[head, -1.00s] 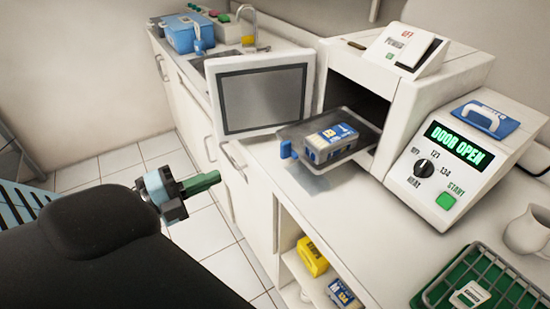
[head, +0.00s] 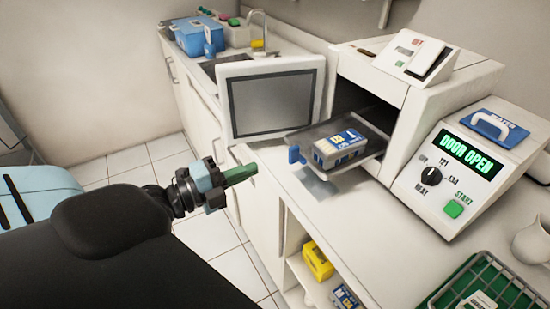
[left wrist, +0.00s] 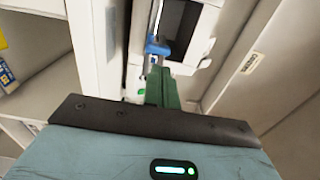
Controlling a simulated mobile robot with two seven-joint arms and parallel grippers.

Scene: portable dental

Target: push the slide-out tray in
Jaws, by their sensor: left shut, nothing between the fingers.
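The slide-out tray (head: 308,138) sticks out of the open sterilizer (head: 418,85) in the head view. A blue and white box (head: 338,147) lies on it, and a blue handle tab (head: 295,155) is at its outer end. My left gripper (head: 250,172) is shut and empty, with green fingers, to the left of the tab and apart from it. In the left wrist view the green fingers (left wrist: 162,90) point toward the blue tab (left wrist: 157,47). My right gripper is not in view.
The sterilizer's door (head: 270,103) stands open left of the tray. Its display panel (head: 466,151) reads DOOR OPEN. A green-lined wire basket (head: 480,290) and a white jug (head: 533,243) are at the right. A yellow box (head: 317,261) sits on the shelf below.

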